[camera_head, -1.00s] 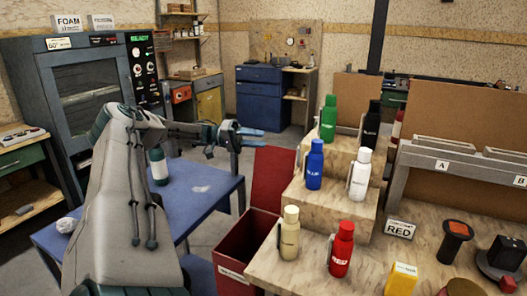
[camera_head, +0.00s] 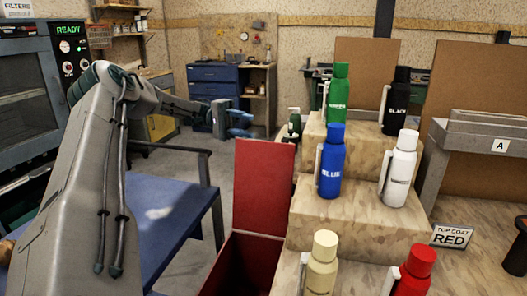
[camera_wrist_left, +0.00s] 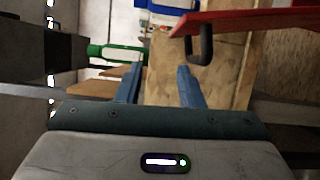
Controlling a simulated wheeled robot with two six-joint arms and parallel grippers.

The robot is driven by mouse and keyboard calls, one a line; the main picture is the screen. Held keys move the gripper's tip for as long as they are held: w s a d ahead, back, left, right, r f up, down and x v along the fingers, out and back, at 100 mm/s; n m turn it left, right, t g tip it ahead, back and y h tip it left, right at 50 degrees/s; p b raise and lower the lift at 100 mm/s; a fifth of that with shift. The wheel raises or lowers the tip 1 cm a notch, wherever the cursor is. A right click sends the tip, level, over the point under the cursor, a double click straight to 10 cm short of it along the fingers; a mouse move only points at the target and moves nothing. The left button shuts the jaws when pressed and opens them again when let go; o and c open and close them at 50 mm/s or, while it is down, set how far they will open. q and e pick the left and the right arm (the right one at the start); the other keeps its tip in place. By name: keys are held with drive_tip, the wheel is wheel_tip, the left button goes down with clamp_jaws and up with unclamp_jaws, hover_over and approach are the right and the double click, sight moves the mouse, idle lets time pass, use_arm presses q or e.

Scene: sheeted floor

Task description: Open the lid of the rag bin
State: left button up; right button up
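The rag bin (camera_head: 222,270) is red and stands at the lower middle of the head view, left of the stepped stand. Its lid (camera_head: 264,186) stands upright at the back, so the bin is open. In the left wrist view, the red lid (camera_wrist_left: 245,20) shows nearly edge-on at upper right with its black handle (camera_wrist_left: 205,48). My left gripper (camera_head: 240,124) is beyond the lid, up and left of it in the head view. Its blue fingers (camera_wrist_left: 160,86) are apart with nothing between them, and the handle is clear of them. My right gripper is not in view.
A blue table (camera_head: 150,225) is at left. The stepped stand (camera_head: 300,215) on the right holds several bottles, including a blue bottle (camera_head: 331,165) and a red bottle (camera_head: 415,270). A RED sign (camera_head: 453,237) is near the right edge. Open floor lies behind the bin.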

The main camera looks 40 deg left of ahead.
sight(266, 150)
use_arm(q)
wheel_tip(266, 150, down, 6)
drive_tip(key=d, duration=0.4)
drive_tip(key=d+r, duration=0.1)
drive_tip(key=d, duration=0.1)
drive_tip(key=shift+w, duration=0.35)
drive_tip(key=shift+w+d+f, duration=0.1)
drive_tip(key=shift+d+f, duration=0.05)
drive_tip(key=shift+d, duration=0.35)
clamp_jaws()
